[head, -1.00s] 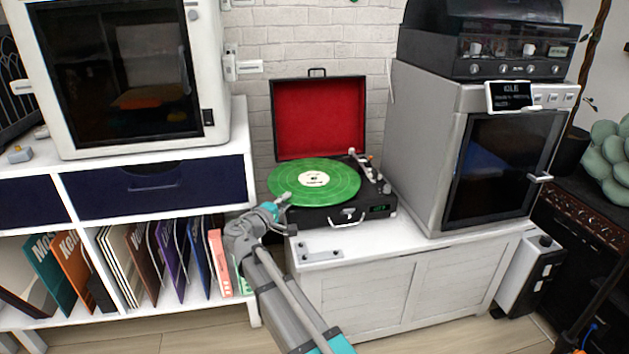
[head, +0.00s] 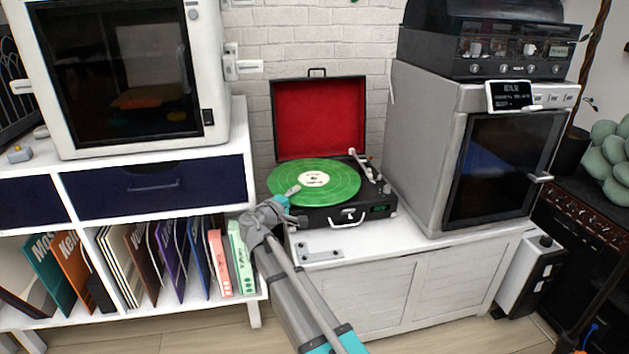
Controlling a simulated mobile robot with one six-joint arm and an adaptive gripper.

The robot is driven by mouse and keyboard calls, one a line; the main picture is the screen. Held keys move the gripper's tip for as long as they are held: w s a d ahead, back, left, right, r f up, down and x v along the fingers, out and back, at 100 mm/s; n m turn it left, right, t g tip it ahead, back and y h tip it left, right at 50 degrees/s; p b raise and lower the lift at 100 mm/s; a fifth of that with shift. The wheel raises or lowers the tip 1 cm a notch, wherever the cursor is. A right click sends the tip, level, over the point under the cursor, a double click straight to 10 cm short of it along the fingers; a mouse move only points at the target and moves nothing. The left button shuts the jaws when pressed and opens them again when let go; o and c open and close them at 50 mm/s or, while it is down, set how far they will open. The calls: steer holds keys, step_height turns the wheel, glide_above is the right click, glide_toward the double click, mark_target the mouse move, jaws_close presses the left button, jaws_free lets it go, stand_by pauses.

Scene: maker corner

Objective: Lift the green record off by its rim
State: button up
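The green record (head: 335,187) with a white centre label lies flat on the black suitcase turntable (head: 318,221), whose red-lined lid (head: 319,118) stands open behind it. The tonearm (head: 361,164) is at the record's right, off to the side. My gripper (head: 294,191) is at the record's front-left rim, its tip overlapping the rim in the picture. I cannot tell whether it touches the record. The fingers are small and seen from behind, so I cannot tell if they are open or shut.
The turntable stands on a white cabinet (head: 400,249) with a small metal plate (head: 320,252) at its front-left. A large grey machine (head: 421,130) stands close on the right. A white shelf unit (head: 255,312) with several record sleeves is on the left.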

steer(key=shift+c, duration=0.3)
jaws_close()
steer(key=shift+r, duration=0.2)
step_height(320, 180, up, 3)
steer(key=p, duration=0.3)
steer(key=s+r+p, duration=0.1)
steer(key=r+p, duration=0.1)
steer(key=s+d+r+p, duration=0.1)
steer(key=s+r+p, duration=0.1)
steer(key=s+d+r+p, duration=0.1)
steer(key=s+r+p, duration=0.1)
steer(key=p, duration=0.1)
steer(key=shift+s+d+r, duration=0.15)
steer(key=shift+s+r, duration=0.1)
steer(key=shift+r, duration=0.05)
steer(key=s+d+r+p, duration=0.2)
steer(key=s+r+p, duration=0.1)
steer(key=s, duration=0.4)
steer(key=shift+s+d, duration=0.25)
steer(key=shift+d, duration=0.15)
steer(key=shift+c, duration=1.1)
jaws_free()
jaws_close()
